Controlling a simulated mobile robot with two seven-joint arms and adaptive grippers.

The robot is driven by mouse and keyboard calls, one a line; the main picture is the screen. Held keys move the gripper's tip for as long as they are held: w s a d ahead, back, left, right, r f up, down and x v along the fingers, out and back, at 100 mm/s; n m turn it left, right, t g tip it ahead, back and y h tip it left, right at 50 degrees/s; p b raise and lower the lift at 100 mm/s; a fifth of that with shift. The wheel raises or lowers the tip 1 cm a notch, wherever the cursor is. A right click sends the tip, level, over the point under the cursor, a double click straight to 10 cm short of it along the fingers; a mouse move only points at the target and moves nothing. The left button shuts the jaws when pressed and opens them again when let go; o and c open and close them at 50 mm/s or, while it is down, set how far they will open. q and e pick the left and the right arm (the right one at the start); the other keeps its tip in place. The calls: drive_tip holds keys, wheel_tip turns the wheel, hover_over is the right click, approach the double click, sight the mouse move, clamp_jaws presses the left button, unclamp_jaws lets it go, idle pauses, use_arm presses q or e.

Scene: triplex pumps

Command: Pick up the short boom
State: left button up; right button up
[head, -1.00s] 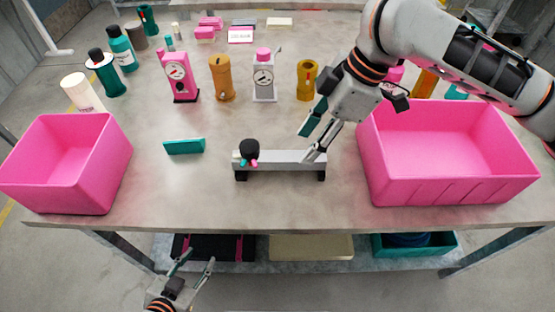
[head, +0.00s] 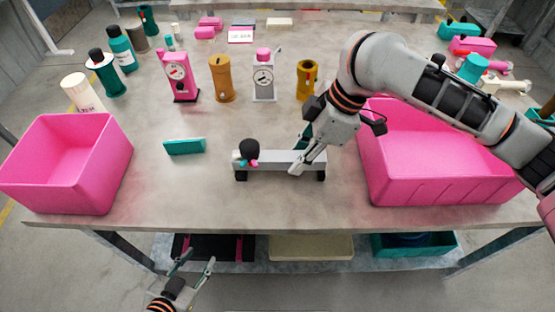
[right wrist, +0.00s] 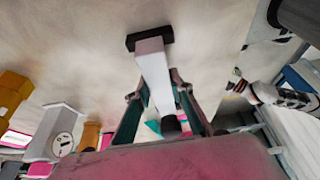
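A light grey bar with black feet, apparently the short boom (head: 276,163), lies crosswise near the table's front edge. A black ball (head: 249,149) with small pink, teal and white parts is at its left end. My right gripper (head: 302,157) is over the bar's right half, with its fingers spread on either side. In the right wrist view the bar (right wrist: 155,70) runs between the two fingers (right wrist: 160,95); whether they touch it is unclear. My left gripper (head: 194,264) is open and empty, low in front of the table.
Pink bins stand at the left (head: 65,165) and right (head: 440,170). A teal block (head: 184,146) lies left of the bar. Behind stand a pink pump (head: 180,75), an orange cylinder (head: 222,78) and a grey pump (head: 264,78). The table between block and bar is clear.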

sight(292, 156)
drive_tip(key=shift+r, duration=0.1)
clamp_jaws()
wheel_tip(292, 156, up, 10)
drive_tip(key=shift+f, duration=0.1)
drive_tip(key=shift+f, duration=0.2)
idle(0.4)
drive_tip(key=shift+f, duration=0.7)
drive_tip(key=shift+f, duration=1.35)
drive_tip(key=shift+f, duration=0.65)
drive_tip(key=shift+f, duration=0.7)
drive_tip(key=shift+f, duration=0.35)
drive_tip(key=shift+f, duration=0.65)
